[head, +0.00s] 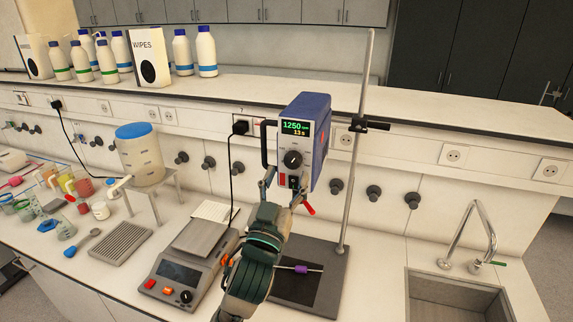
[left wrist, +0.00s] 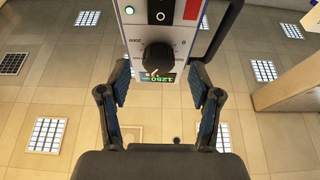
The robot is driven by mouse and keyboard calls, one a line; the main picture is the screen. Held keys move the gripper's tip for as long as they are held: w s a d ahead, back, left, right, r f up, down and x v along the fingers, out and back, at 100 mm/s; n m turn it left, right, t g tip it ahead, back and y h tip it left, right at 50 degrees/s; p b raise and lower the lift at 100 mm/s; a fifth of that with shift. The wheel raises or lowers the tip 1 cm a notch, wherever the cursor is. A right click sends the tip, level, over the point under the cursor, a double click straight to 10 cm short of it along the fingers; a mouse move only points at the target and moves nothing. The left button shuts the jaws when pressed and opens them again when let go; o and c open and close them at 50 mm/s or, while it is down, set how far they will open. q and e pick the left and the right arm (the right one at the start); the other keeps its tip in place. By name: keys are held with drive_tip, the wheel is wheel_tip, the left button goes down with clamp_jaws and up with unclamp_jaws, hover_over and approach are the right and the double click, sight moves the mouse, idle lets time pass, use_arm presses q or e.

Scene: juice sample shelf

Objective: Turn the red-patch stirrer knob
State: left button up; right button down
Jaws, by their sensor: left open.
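The stirrer (head: 308,140) is a blue and white box clamped on an upright rod, with a lit display reading 1250 and 13 s. Its black round knob (head: 293,159) sits below the display, with a red patch (head: 282,180) and a black switch beneath. My left gripper (head: 283,192) is open, just below and in front of the stirrer's face. In the left wrist view the knob (left wrist: 158,57) appears upside down, between the spread fingers of the gripper (left wrist: 159,73). Both fingers look apart from it. My right gripper is not in view.
A hot plate with a grey top (head: 185,275) stands left of my arm. The rod (head: 357,140) rises right of the stirrer, from a dark base (head: 330,275). A sink (head: 455,295) is at right. Bottles (head: 182,52) stand on the shelf behind.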

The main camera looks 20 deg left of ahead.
sight(292, 160)
use_arm(q)
drive_tip(key=x, duration=0.2)
drive_tip(key=shift+w+a+r, duration=0.15)
drive_tip(key=shift+w+a, duration=0.05)
drive_tip(key=shift+w, duration=0.15)
drive_tip(key=shift+a, duration=0.25)
drive_tip(key=shift+c, duration=0.9)
drive_tip(key=shift+a, duration=0.1)
drive_tip(key=c, duration=0.4)
drive_tip(key=shift+d, duration=0.3)
drive_tip(key=c, duration=0.4)
drive_tip(key=shift+s+d+r, duration=0.15)
drive_tip(key=shift+d, duration=0.35)
drive_tip(key=shift+c, duration=0.9)
drive_tip(key=shift+a, duration=0.25)
